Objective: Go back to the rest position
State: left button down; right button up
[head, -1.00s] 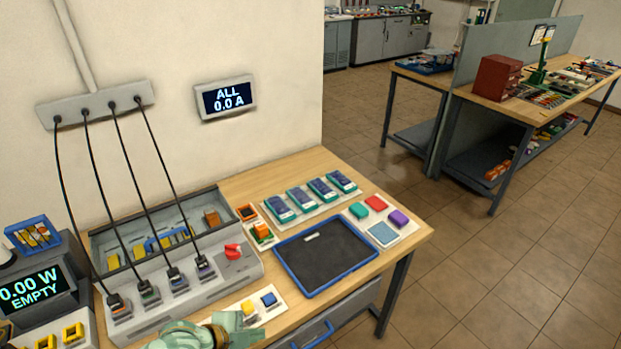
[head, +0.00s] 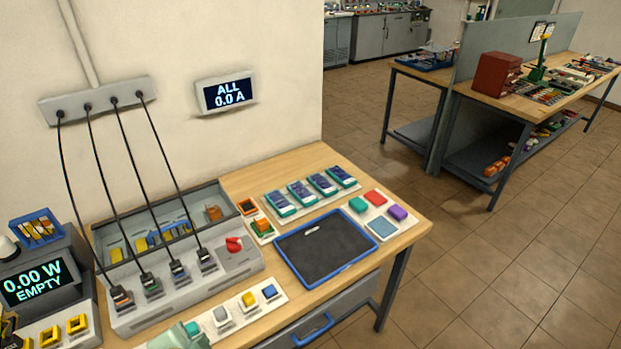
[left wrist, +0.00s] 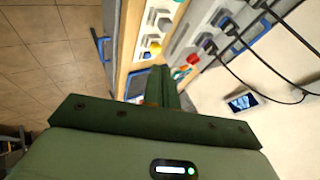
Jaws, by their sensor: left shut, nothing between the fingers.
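My left gripper (left wrist: 163,88) shows in the left wrist view, its dark green fingers together with nothing between them. It points along the front edge of the wooden bench, apart from the things on it. In the head view only a pale green piece of my arm (head: 180,337) shows at the bottom edge, and the fingers are out of the picture. My right gripper shows in neither view.
The bench (head: 400,240) carries a grey cabled unit (head: 190,294), a button strip (head: 207,322), a blue-rimmed dark tray (head: 325,276) and several teal-and-blue packs (head: 300,192). Floor (head: 480,290) to the right is clear.

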pick_arm(q)
jog(key=s+a+r+n+g+y, duration=0.1)
jog(key=s+a+r+n+y, duration=0.3)
jog(key=a, duration=0.4)
jog(key=s+d+f+g+h+b, duration=0.1)
jog(key=s+d+f+g+b, duration=0.15)
jog(key=f, duration=1.45)
jog(key=s+d+f+g+h+b, duration=0.15)
jog(key=s+f+b, duration=0.25)
jog(key=f, duration=1.3)
jog(key=s+f+n+g+h+b, duration=0.1)
jog(key=s+f+b, duration=0.4)
jog(key=s+f, duration=1.4)
notch_tip(320, 180, down, 2)
jog(key=shift+s+a+n+g+h, duration=0.35)
jog(key=shift+n+g, duration=0.35)
jog(key=shift+n, duration=0.5)
jog(key=shift+w, duration=0.1)
